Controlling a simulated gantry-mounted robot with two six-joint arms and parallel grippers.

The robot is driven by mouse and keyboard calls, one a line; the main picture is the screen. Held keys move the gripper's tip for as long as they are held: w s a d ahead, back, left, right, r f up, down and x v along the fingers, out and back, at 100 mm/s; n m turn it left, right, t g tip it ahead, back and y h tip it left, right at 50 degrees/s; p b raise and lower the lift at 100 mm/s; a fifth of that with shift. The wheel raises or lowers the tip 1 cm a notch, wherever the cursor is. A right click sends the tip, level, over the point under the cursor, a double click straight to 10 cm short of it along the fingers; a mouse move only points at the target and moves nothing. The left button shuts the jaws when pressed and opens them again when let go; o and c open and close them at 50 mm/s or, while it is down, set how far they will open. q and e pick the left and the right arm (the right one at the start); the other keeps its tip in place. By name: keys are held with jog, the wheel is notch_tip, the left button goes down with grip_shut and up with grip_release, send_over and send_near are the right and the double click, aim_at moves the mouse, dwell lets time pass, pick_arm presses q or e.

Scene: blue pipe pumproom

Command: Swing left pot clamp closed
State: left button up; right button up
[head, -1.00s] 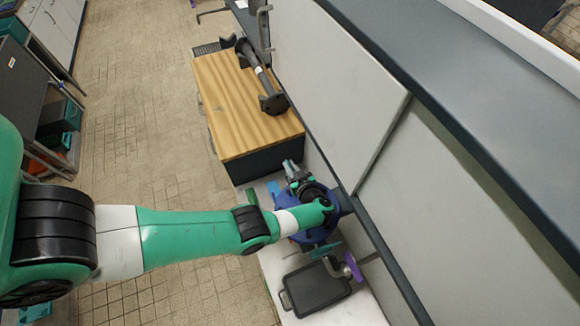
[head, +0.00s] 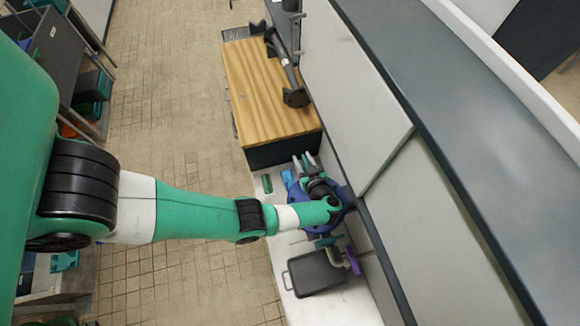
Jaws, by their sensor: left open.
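A blue pot (head: 340,222) stands on the white bench and is largely hidden under the end of my left arm. My left gripper (head: 305,160) is open above the far side of the pot, with its two pale fingers pointing away toward the wooden-topped box. A small light-blue part (head: 288,178) shows just left of the gripper, and a green piece (head: 267,184) lies beside it; I cannot tell whether either is the left clamp. A purple handle (head: 352,260) and a teal handle (head: 326,241) show on the near side of the pot. My right gripper is not in view.
A dark tray (head: 317,273) lies on the white bench (head: 345,310) near the pot. A wooden-topped box (head: 262,95) carries a dark pipe fitting (head: 288,72). A grey panel wall (head: 355,100) closes off the right side. The tiled floor at left is open.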

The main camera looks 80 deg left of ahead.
pick_arm(q)
jog(key=s+d+r+p, duration=0.2)
jog(key=s+d+r, duration=0.4)
jog(key=s+d, duration=0.1)
jog(key=shift+d, duration=0.5)
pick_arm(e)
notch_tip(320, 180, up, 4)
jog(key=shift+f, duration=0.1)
